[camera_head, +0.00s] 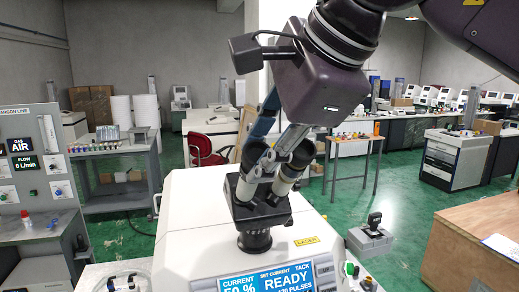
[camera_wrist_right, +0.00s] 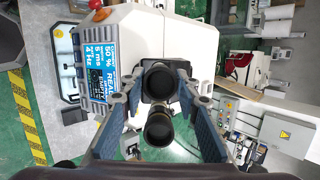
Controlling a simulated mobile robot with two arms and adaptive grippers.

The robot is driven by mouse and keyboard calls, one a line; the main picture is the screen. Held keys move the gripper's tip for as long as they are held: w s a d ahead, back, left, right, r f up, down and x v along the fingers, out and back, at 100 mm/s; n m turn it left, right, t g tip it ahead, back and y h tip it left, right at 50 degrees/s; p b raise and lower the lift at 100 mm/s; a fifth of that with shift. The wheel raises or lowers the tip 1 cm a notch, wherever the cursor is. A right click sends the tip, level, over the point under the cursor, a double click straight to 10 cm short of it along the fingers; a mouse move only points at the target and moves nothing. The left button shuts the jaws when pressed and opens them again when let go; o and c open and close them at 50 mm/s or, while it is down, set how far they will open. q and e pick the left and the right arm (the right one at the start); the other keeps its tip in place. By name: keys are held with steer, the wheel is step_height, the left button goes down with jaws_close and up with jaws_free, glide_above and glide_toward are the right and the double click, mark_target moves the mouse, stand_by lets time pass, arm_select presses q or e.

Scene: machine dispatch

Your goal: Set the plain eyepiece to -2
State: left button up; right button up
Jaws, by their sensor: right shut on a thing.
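The welding machine's binocular head (camera_head: 262,212) carries two dark-topped eyepieces, a left one (camera_head: 250,160) and a right one (camera_head: 298,160). My right gripper (camera_head: 270,158) comes down from above, its blue-grey fingers at the eyepieces. In the right wrist view, the eyepieces show end-on, one upper (camera_wrist_right: 158,82) and one lower (camera_wrist_right: 158,128), between the fingers of my right gripper (camera_wrist_right: 160,92). The fingers are shut on an eyepiece; I cannot tell for certain which. No scale mark or number is readable on either eyepiece. My left gripper is not in view.
The white machine body (camera_head: 190,215) has a blue READY display (camera_head: 268,283) in front. A gas panel (camera_head: 30,160) stands left, a red chair (camera_head: 205,150) behind. A wooden crate (camera_head: 475,240) and small grey pedal-like unit (camera_head: 371,238) are at right. Green floor lies between.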

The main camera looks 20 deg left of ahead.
stand_by(0.4)
steer(key=o, duration=1.2)
steer(key=shift+w+a, duration=0.1)
steer(key=shift+c, duration=0.2)
steer(key=v, duration=1.2)
steer(key=shift+w+a, duration=0.1)
